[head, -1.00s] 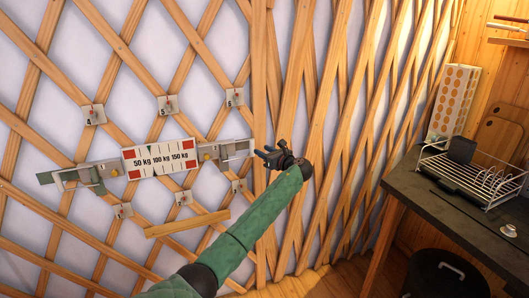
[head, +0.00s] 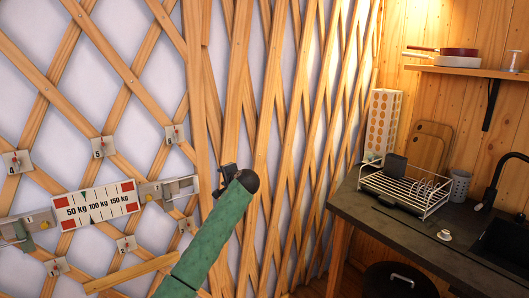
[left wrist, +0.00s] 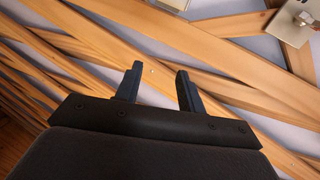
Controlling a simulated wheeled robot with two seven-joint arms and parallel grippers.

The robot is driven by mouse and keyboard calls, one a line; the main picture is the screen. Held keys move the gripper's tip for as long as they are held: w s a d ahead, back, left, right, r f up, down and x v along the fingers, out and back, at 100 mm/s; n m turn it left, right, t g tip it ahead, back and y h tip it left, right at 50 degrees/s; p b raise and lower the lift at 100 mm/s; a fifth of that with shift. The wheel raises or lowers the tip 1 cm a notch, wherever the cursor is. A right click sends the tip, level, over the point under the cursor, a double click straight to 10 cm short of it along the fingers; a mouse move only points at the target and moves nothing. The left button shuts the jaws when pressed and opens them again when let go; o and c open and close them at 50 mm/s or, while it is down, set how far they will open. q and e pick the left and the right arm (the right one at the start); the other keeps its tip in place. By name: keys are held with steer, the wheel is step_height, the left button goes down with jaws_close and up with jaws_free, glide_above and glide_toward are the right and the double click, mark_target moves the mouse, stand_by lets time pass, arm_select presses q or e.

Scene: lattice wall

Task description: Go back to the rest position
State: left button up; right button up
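My left gripper (head: 228,172) is in front of the wooden lattice wall (head: 234,75), to the right of the weight gauge (head: 96,205). In the left wrist view its two dark fingers (left wrist: 157,86) stand apart with nothing between them, and lattice slats lie beyond. The gauge is marked 50, 100 and 150 kg and sits between metal brackets on the wall. The gripper is apart from the bracket (head: 172,192) at the gauge's right end. My right gripper is in neither view.
Small numbered plates (head: 103,148) are fixed on the lattice. A dark counter (head: 400,232) with a dish rack (head: 405,187) stands at the right. A black bin (head: 398,280) is under it. A shelf (head: 470,70) holds pans. A loose-looking slat (head: 130,274) crosses low on the wall.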

arm_select(q)
steer(key=s+d+f+n+g+h, duration=0.2)
steer(key=s+f+n+h, duration=0.15)
steer(key=s+f, duration=1.1)
steer(key=s+d+f+n+g+h, duration=0.1)
steer(key=s+f+n+g+h, duration=0.3)
steer(key=s+f, duration=1.05)
steer(key=s+a+f+g, duration=0.1)
steer(key=s+f, duration=0.9)
steer(key=s, duration=0.4)
steer(key=s+a+f+g, duration=0.1)
steer(key=s+f+g, duration=0.1)
steer(key=s+f, duration=0.8)
steer(key=s+a+f+g+h, duration=0.1)
steer(key=s+f+g, duration=0.1)
steer(key=s+f, duration=0.9)
steer(key=s, duration=0.8)
steer(key=shift+a+n, duration=0.3)
steer(key=shift+n, duration=0.05)
steer(key=shift+s+a, duration=0.1)
